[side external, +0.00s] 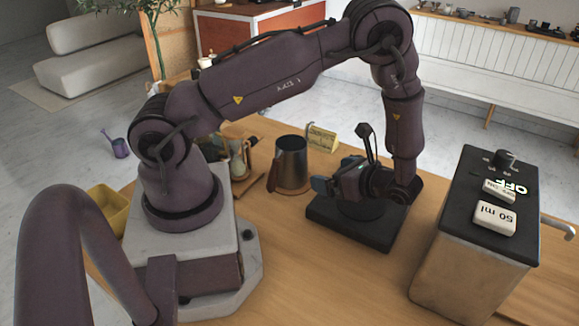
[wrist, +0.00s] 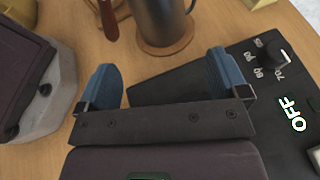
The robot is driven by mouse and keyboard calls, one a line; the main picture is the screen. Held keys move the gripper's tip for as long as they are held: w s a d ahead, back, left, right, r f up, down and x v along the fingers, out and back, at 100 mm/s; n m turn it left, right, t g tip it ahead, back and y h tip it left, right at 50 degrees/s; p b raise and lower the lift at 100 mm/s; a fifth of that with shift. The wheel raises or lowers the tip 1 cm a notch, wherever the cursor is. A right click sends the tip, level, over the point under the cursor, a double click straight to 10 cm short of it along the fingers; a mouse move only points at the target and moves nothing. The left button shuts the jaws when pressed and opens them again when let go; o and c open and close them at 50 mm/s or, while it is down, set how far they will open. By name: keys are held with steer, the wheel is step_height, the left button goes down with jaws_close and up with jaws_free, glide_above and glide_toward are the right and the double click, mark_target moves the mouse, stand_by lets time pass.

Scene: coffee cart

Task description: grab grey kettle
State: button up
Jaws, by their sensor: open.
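The grey kettle (side external: 291,160) is a dark metal pitcher standing upright on a round wooden coaster (side external: 276,185). My gripper (side external: 325,186) is to the right of the kettle in the side view, above a black base. In the wrist view my gripper (wrist: 162,78) has its blue fingertips wide apart, with nothing between them, apart from the kettle.
The black base (side external: 328,217) lies under my gripper. A tall metal box (side external: 460,260) with a black top and OFF and 50 ml labels stands at the right. A yellow block (side external: 322,138) lies behind the kettle, and an hourglass-shaped item (side external: 239,160) stands to its left.

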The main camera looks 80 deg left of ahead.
mark_target(303, 167)
steer(key=x, duration=0.7)
steer(key=shift+s+f, duration=0.1)
steer(key=shift+s, duration=0.15)
steer(key=x, duration=0.5)
steer(key=shift+a, duration=0.2)
steer(key=c, duration=0.9)
steer(key=shift+o, duration=0.2)
